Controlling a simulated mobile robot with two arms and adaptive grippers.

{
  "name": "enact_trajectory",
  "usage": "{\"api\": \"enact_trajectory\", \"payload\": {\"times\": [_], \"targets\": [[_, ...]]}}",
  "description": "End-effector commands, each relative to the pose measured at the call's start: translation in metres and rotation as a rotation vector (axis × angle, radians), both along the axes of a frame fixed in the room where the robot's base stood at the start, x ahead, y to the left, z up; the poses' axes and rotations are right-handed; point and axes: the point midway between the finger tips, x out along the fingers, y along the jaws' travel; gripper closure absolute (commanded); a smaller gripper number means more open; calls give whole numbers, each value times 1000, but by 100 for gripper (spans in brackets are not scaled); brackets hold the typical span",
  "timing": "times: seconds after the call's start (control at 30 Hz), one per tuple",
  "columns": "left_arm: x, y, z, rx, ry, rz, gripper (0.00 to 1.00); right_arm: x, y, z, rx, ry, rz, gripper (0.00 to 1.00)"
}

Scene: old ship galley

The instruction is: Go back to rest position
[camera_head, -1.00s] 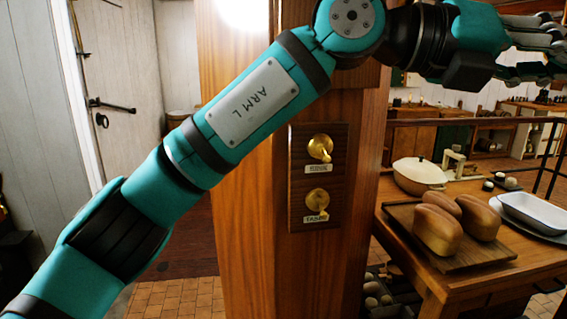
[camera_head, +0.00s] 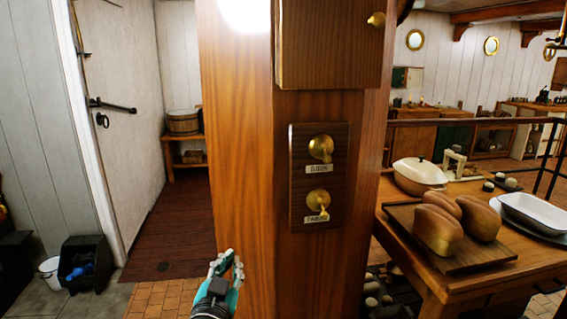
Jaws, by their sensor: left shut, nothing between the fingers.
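My left gripper (camera_head: 228,270) shows at the bottom of the head view, pointing up in front of the lower left part of the wooden post (camera_head: 235,150). Its fingers are shut with nothing between them. The rest of my left arm is below the frame. My right gripper is not in view. On the post is a dark wooden panel (camera_head: 299,190) with two brass switches, an upper one (camera_head: 320,148) and a lower one (camera_head: 317,201), each with a label. The gripper is apart from the switches, below and left of them.
At right a wooden table (camera_head: 432,278) holds a tray (camera_head: 400,215) with loaves (camera_head: 438,231), a lidded pot (camera_head: 419,174) and a white dish (camera_head: 530,212). At left are a door (camera_head: 120,130), a black bin (camera_head: 85,262) and a white bucket (camera_head: 50,268). The doorway floor (camera_head: 180,225) is clear.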

Motion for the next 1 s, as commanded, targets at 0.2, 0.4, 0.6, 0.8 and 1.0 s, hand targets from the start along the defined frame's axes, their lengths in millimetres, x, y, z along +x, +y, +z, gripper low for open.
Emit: {"api": "enact_trajectory", "payload": {"times": [0.2, 0.4, 0.6, 0.8, 1.0], "targets": [[-88, 50, -140, -29, 464, 77, 100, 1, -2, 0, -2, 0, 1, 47], [-182, 76, -214, -27, 801, 98, 100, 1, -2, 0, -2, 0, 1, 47], [-252, 87, -246, -20, 1017, 94, 100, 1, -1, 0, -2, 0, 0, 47], [-311, 95, -263, -9, 1189, 82, 100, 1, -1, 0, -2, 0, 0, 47], [-322, 96, -297, -2, 1261, 74, 100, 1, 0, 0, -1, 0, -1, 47]]}}
